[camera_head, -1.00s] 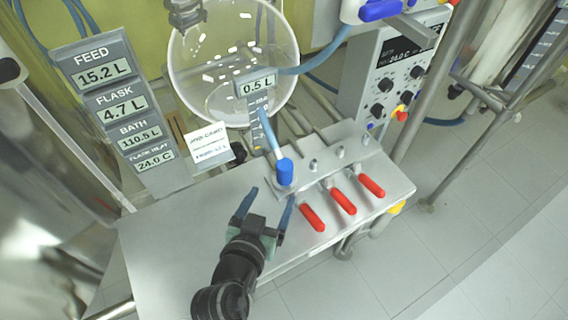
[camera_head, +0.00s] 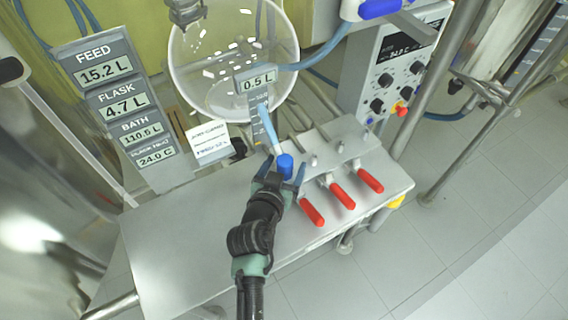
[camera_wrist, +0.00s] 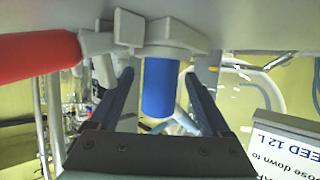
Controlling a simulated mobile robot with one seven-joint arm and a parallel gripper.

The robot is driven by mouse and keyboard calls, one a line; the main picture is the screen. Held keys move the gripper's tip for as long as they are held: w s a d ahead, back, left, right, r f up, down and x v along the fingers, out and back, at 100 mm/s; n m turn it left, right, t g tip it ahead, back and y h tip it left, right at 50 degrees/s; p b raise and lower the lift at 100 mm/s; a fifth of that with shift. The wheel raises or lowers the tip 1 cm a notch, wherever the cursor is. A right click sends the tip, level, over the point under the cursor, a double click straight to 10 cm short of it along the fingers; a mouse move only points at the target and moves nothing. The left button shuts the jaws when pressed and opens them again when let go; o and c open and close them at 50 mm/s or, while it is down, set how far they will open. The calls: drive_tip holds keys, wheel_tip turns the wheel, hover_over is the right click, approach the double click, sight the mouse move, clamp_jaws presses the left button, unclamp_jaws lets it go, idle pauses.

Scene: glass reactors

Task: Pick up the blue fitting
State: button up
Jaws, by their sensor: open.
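The blue fitting (camera_head: 285,164) is a short blue cylinder at the end of a pale tube, on the grey metal block. In the wrist view the blue fitting (camera_wrist: 160,86) shows between my two open fingers, joined to a grey collar. My gripper (camera_head: 283,172) is open, with one finger on each side of the fitting. The wrist view also shows my gripper (camera_wrist: 160,95) with a gap between each finger and the fitting. I cannot tell how deep the fitting sits between the fingers.
Several red-handled valves (camera_head: 342,195) stand close to the right of the fitting. A glass vessel (camera_head: 232,60) is behind it. A white label card (camera_head: 209,142) and a display panel (camera_head: 122,105) are to the left. The front-left shelf (camera_head: 180,250) is clear.

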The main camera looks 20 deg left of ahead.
sight(284, 158)
clamp_jaws()
idle(0.4)
wheel_tip(284, 158, up, 9)
drive_tip(key=shift+f+p, duration=0.1)
drive_tip(key=shift+p, duration=0.65)
drive_tip(key=shift+r, duration=0.45)
drive_tip(key=shift+r+p, duration=0.15)
drive_tip(key=shift+p, duration=0.6)
drive_tip(key=shift+f+p, duration=0.25)
drive_tip(key=shift+p, duration=0.05)
drive_tip(key=shift+r, duration=0.15)
